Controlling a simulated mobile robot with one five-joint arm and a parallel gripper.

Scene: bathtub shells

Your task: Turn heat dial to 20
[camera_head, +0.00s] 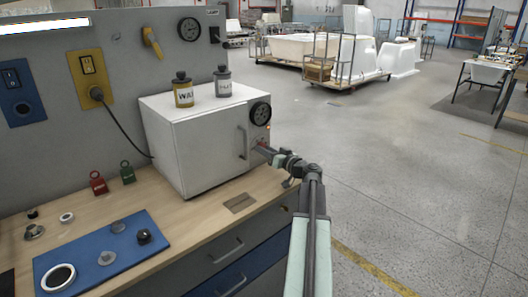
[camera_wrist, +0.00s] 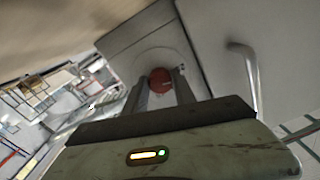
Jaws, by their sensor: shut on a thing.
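A white box-shaped oven (camera_head: 190,150) stands on the wooden bench, and its narrow control panel is on the right of its front. A round black gauge or dial (camera_head: 260,112) is high on this panel. My gripper (camera_head: 259,149) reaches the panel below it from the right. In the wrist view, a round red dial (camera_wrist: 160,80) sits between the two fingers of my gripper (camera_wrist: 161,92), which are shut on it. The fingers hide its sides. I cannot read a scale or tell where it points.
The oven's door handle (camera_head: 241,142) is left of my gripper; it also shows in the wrist view (camera_wrist: 243,75). Two labelled canisters, one yellow (camera_head: 183,92), stand on the oven. Red and green padlocks (camera_head: 97,182) and a blue mat (camera_head: 102,258) lie left. The floor at right is open.

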